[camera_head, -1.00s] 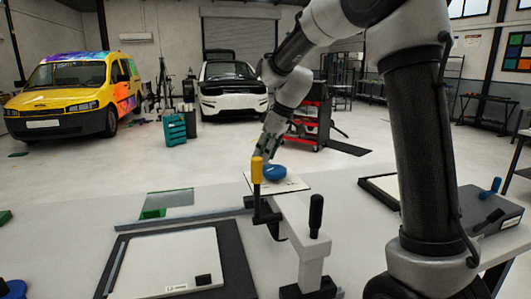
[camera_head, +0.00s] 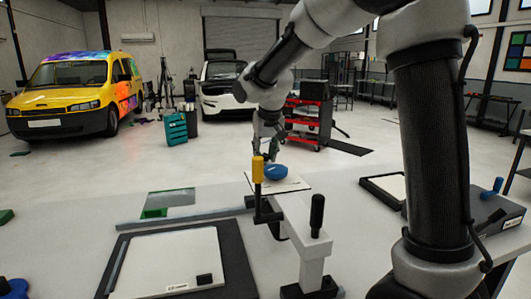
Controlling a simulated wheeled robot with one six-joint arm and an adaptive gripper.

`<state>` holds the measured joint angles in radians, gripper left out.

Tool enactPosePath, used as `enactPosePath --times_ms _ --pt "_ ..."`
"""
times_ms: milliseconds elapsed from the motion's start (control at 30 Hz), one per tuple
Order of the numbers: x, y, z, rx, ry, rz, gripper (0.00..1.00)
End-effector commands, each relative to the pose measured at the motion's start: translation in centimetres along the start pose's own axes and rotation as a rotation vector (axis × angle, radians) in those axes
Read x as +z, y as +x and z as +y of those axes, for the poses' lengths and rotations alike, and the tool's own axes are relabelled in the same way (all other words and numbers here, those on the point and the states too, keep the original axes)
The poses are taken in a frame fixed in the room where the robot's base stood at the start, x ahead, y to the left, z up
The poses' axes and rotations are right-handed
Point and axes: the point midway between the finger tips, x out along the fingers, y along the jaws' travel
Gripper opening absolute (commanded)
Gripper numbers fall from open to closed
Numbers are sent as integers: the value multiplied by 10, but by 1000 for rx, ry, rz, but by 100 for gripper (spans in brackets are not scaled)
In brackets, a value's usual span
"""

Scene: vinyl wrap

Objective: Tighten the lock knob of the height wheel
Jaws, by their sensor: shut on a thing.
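A blue knob (camera_head: 276,172) sits on a pale plate (camera_head: 297,184) at the far end of a light grey beam (camera_head: 291,212). My gripper (camera_head: 271,158) points down at the blue knob from behind and is shut on it; its fingertips are small and partly hidden by the knob and a yellow handle. The yellow handle (camera_head: 257,170) stands upright on a black crank (camera_head: 266,213) just left of the knob. Whether the blue part is the lock knob or the height wheel I cannot tell.
A black upright handle (camera_head: 317,215) stands on the beam's near end. A white sheet on a dark board (camera_head: 239,265) lies at front left. A grey device with a blue lever (camera_head: 496,186) stands at right. A red tool cart (camera_head: 308,118) and vans are behind.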

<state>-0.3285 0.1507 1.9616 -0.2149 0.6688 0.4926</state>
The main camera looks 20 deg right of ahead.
Motion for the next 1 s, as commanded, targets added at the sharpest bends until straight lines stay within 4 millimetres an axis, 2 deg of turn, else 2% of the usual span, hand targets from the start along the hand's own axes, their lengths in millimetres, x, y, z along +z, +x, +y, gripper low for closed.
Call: enactPosePath --times_ms 1000 --pt "-4 2 -7 358 866 -1 10"
